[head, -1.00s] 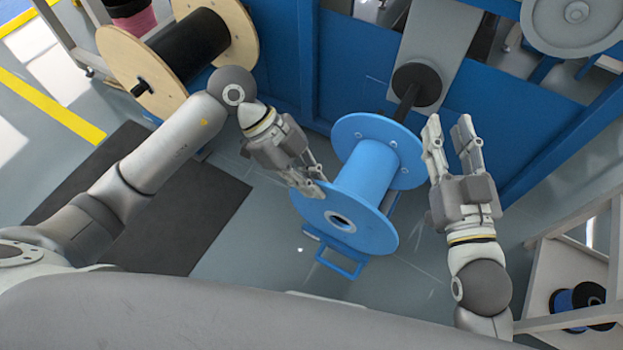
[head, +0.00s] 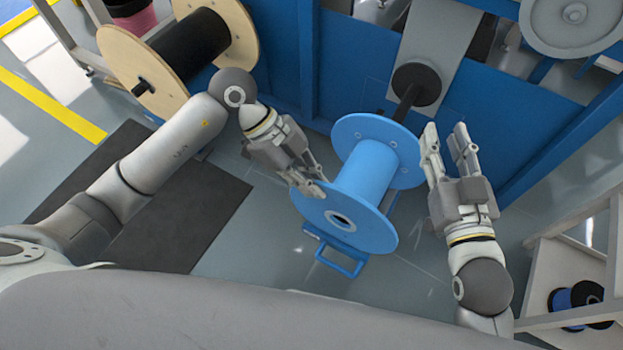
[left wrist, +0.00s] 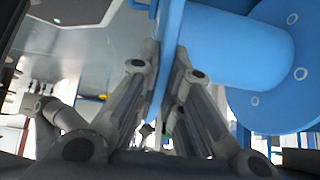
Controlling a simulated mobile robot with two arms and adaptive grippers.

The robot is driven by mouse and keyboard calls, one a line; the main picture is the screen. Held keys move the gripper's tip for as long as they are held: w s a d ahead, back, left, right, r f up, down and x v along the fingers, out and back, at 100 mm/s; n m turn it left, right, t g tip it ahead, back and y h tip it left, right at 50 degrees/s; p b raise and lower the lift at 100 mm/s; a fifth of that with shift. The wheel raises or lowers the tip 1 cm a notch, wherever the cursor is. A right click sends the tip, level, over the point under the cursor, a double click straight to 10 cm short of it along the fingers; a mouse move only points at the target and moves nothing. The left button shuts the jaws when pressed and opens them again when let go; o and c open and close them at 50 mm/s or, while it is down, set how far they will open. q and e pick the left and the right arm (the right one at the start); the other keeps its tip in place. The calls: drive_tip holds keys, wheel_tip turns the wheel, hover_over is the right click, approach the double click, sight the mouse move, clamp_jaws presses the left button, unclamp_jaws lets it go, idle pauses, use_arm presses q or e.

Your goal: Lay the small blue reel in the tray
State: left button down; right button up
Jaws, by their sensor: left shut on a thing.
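A light blue reel (head: 366,175) stands in the middle of the head view. It has two round flanges, and its near flange (head: 358,233) has a dark centre hole. My left gripper (head: 320,187) is shut on the rim of that near flange. In the left wrist view the two fingers (left wrist: 168,85) pinch the flange edge, with the reel's barrel (left wrist: 235,50) to the right. My right gripper (head: 446,130) is open and empty, just right of the reel. A smaller dark blue reel (head: 562,300) lies on a shelf at the lower right. I cannot make out a tray for certain.
A black shaft end (head: 416,85) sticks out of the blue machine (head: 345,60) behind the reel. A wooden-flanged reel (head: 190,45) stands at the upper left. A blue tubular frame (head: 340,262) is below the reel. The pale shelf unit (head: 540,265) stands right. Grey floor is clear in front.

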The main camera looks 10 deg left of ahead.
use_arm(q)
drive_tip(key=shift+s+f, duration=0.1)
drive_tip(key=shift+f, duration=0.15)
drive_tip(key=c, duration=1.5)
unclamp_jaws()
